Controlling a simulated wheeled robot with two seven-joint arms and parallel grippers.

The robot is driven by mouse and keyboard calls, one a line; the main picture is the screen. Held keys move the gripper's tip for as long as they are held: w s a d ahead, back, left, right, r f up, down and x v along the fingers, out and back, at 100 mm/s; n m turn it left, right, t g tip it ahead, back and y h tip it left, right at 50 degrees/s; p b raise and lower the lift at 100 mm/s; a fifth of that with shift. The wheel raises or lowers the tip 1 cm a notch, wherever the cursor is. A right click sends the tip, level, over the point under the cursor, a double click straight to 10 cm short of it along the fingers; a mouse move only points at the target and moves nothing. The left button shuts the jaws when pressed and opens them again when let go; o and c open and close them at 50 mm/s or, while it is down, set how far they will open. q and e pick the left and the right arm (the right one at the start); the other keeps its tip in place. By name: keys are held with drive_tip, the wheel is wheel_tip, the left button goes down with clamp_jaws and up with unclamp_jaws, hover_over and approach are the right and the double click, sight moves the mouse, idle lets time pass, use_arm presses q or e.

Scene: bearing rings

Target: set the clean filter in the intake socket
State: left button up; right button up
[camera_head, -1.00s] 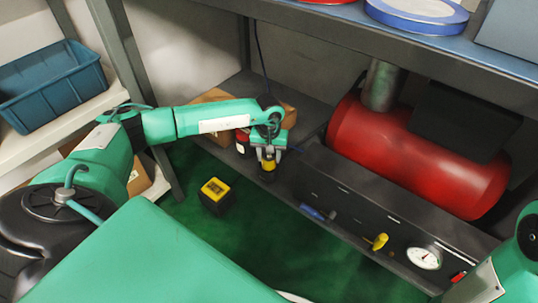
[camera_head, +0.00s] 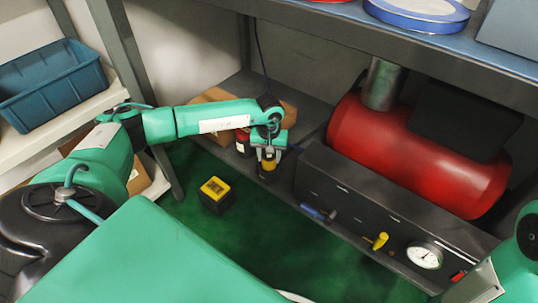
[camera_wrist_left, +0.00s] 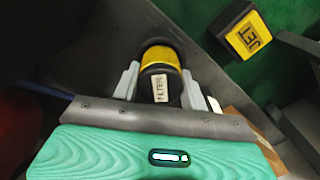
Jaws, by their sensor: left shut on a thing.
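My left gripper (camera_head: 268,158) is shut on the filter, a black cylinder with a yellow band (camera_head: 268,157). In the left wrist view the filter (camera_wrist_left: 160,72) stands between the two grey fingers, and a white label on it reads FILTER. A dark round part shows just beyond the yellow band in both views; I cannot tell whether it is the filter's end or the intake socket. The gripper points down at the left end of the dark lower shelf. My right gripper is out of view.
A black box with a yellow top (camera_head: 215,188) stands on the green floor. A red can (camera_head: 242,143) is just left of the gripper. A long dark panel with a gauge (camera_head: 424,257) and a yellow handle (camera_head: 380,241) lies to the right, below a red tank (camera_head: 415,150).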

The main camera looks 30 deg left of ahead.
use_arm(q)
drive_tip(key=shift+f, duration=0.4)
drive_tip(key=o, duration=0.7)
